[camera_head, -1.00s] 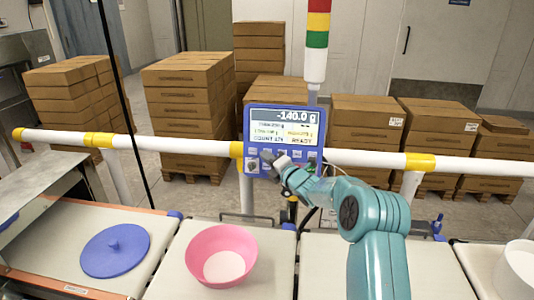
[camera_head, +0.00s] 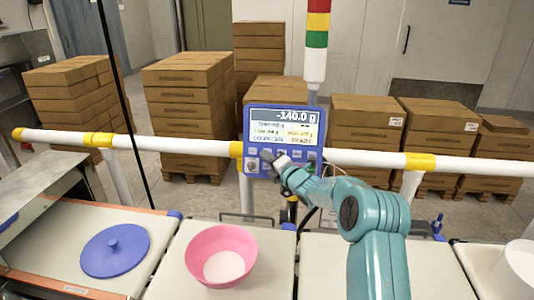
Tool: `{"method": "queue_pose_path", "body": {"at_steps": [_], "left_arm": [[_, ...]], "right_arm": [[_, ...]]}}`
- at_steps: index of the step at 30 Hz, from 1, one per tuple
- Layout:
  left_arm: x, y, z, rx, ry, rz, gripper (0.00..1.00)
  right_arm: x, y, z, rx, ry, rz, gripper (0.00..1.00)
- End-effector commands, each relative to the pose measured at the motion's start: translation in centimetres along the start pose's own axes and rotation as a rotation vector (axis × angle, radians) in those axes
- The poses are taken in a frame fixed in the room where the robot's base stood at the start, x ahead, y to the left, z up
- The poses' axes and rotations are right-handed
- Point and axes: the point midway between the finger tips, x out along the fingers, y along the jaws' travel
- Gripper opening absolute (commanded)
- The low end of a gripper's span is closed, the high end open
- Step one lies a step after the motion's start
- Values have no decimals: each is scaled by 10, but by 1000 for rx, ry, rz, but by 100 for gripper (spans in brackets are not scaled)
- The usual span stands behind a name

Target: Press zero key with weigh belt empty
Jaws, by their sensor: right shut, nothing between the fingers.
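The blue control panel (camera_head: 284,131) is mounted at the white rail, and its display reads -140.0 g. A row of keys runs along its lower edge; the labels are too small to read. My right gripper (camera_head: 268,158) is shut and empty, with its tips at the left part of the key row. It hides some keys, and I cannot tell whether it touches one. A pink bowl (camera_head: 194,254) with white contents stands on the belt section (camera_head: 180,285) below and left of the panel. The belt section to its right (camera_head: 315,270) shows no item. My left gripper is not in view.
A blue lid (camera_head: 115,251) lies on the left belt. A white container (camera_head: 519,268) stands at the far right. The white rail (camera_head: 190,145) with yellow joints crosses behind the belts. Stacked boxes (camera_head: 183,115) and a signal tower (camera_head: 317,40) stand beyond.

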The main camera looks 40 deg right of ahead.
Motion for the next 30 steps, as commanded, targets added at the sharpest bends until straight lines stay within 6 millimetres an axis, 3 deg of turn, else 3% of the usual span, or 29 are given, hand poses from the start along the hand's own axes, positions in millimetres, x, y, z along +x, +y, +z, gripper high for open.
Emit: {"method": "queue_pose_path", "body": {"at_steps": [30], "left_arm": [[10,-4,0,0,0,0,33]], "right_arm": [[7,-6,5,0,0,0,0]]}}
